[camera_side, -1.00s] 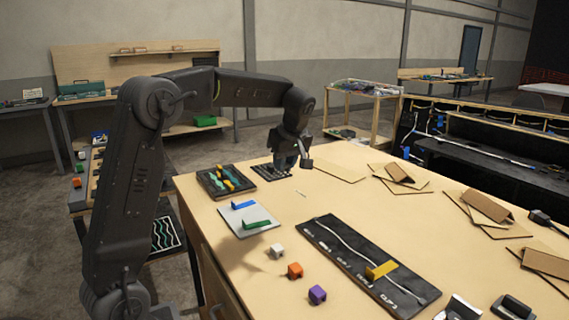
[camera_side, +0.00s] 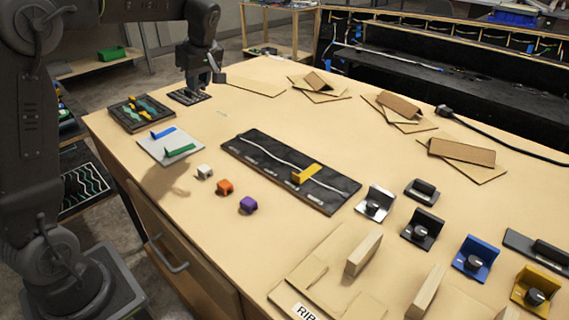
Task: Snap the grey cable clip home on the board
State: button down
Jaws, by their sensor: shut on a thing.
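A small pale grey clip (camera_side: 205,172) sits on the table, left of an orange clip (camera_side: 225,187) and a purple clip (camera_side: 248,204). My gripper (camera_side: 198,84) points down at the far left, just over a small dark plate (camera_side: 189,97), well apart from the clips and the board. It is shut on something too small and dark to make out.
A dark tray (camera_side: 112,112) with coloured pieces and a light plate (camera_side: 150,148) with blue and green bars stand at left. Cardboard pieces (camera_side: 462,151) lie at the back. Several knobbed brackets (camera_side: 374,203) and wooden blocks (camera_side: 363,252) fill the front right.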

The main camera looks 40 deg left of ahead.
jog(key=w+d+f+m+t+h, duration=0.1)
jog(key=w+d+f+m+t, duration=0.2)
jog(key=d+m, duration=0.5)
jog(key=m+g+h, duration=0.3)
jog(key=m+h, duration=0.5)
jog(key=m, duration=2)
send_over(333, 190)
jog(key=a, duration=0.1)
notch_tip(333, 190, down, 4)
jog(key=shift+a+f, duration=0.2)
jog(key=shift+f, duration=2.65)
jog(key=shift+f, duration=1.15)
jog(key=c, duration=0.9)
grip_release()
